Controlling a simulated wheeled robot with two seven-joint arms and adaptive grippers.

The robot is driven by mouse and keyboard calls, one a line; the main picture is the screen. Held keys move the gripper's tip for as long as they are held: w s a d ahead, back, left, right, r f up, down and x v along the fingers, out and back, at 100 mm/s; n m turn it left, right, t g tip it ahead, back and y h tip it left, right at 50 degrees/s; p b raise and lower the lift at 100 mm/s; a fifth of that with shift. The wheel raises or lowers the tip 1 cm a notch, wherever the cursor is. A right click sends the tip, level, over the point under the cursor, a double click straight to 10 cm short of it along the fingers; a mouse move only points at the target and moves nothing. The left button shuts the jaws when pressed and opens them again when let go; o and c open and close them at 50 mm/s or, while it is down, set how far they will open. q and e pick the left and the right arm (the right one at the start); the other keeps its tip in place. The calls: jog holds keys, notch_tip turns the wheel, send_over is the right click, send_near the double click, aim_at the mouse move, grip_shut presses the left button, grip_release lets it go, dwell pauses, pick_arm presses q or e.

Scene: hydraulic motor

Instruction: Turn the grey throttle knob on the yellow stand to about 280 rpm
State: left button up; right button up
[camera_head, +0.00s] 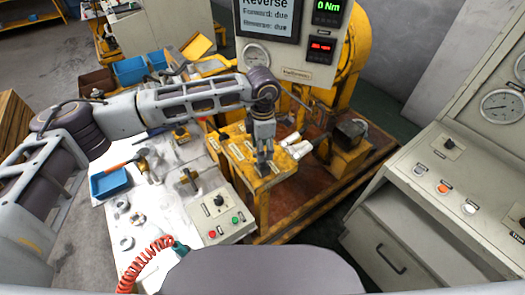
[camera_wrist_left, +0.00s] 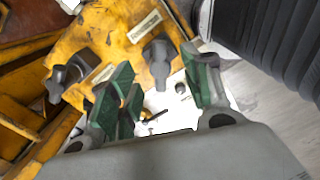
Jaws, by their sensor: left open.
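The yellow stand (camera_head: 282,182) is near the middle of the head view, with pale labels on its sloped top. My left gripper (camera_head: 264,165) reaches in from the left and points down over that top, hiding part of it. In the left wrist view my left gripper (camera_wrist_left: 160,92) is open, its green-padded fingers apart with no knob held. A grey knob (camera_wrist_left: 160,62) stands on the yellow top just beyond the fingers. A second grey knob (camera_wrist_left: 68,76) is farther left. I cannot tell which is the throttle knob. My right gripper is not in view.
The display panel (camera_head: 290,77) shows "Reverse", "0 Nm" and a red readout too small to read. A white table (camera_head: 150,215) with loose parts and a control box (camera_head: 222,214) lies left. A grey console (camera_head: 430,195) stands right.

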pick_arm(q)
jog(key=shift+f, duration=1.3)
jog(key=shift+c, duration=0.2)
grip_shut()
